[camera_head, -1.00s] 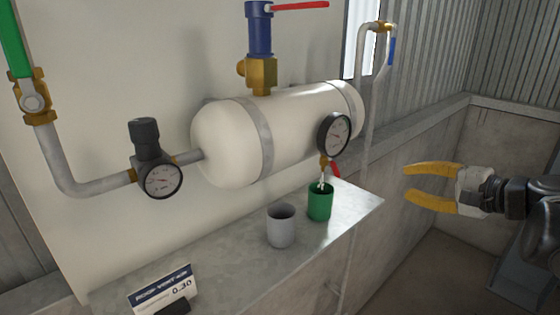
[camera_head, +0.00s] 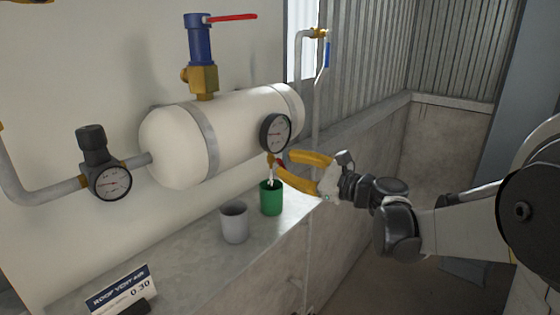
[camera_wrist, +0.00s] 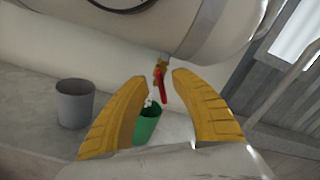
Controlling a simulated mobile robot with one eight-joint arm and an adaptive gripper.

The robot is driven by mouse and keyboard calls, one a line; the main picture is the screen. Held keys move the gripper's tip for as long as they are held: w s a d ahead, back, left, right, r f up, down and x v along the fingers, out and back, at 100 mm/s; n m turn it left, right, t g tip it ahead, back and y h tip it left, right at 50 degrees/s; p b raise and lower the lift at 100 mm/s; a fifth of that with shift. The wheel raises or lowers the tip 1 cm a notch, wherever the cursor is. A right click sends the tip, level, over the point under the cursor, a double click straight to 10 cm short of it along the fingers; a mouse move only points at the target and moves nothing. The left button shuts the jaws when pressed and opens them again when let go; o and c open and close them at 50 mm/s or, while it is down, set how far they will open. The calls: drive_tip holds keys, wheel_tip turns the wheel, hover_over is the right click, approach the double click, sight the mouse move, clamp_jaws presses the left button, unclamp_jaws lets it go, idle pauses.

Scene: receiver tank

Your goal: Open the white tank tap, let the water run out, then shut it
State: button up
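The white tank (camera_head: 225,130) lies on its side above a concrete ledge. Its small drain tap has a brass body and a red lever (camera_wrist: 165,87), and hangs below the tank. The lever is partly hidden behind my gripper in the head view. A green cup (camera_head: 271,198) stands under the tap and also shows in the wrist view (camera_wrist: 149,128). Whitish stuff shows between the tap outlet and the cup; I cannot tell if it is water or the spout. My gripper (camera_head: 281,162) has yellow fingers, open and empty, with the tap between and beyond them in the wrist view.
A grey cup (camera_head: 234,222) stands left of the green one. A gauge (camera_head: 275,132) sits at the tank's front, just above my fingers. A sign (camera_head: 120,290) reading 0.30 stands on the ledge (camera_head: 185,265). A blue valve with a red lever (camera_head: 200,45) tops the tank.

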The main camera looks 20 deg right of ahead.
drive_tip(key=shift+x, duration=0.85)
clamp_jaws()
drive_tip(key=shift+n, duration=0.3)
drive_tip(key=n+b, duration=0.3)
drive_tip(key=n, duration=0.2)
drive_tip(key=shift+f, duration=0.1)
drive_tip(key=n+b, duration=0.1)
drive_tip(key=n, duration=0.5)
drive_tip(key=shift+b, duration=0.4)
drive_tip(key=shift+n, duration=0.3)
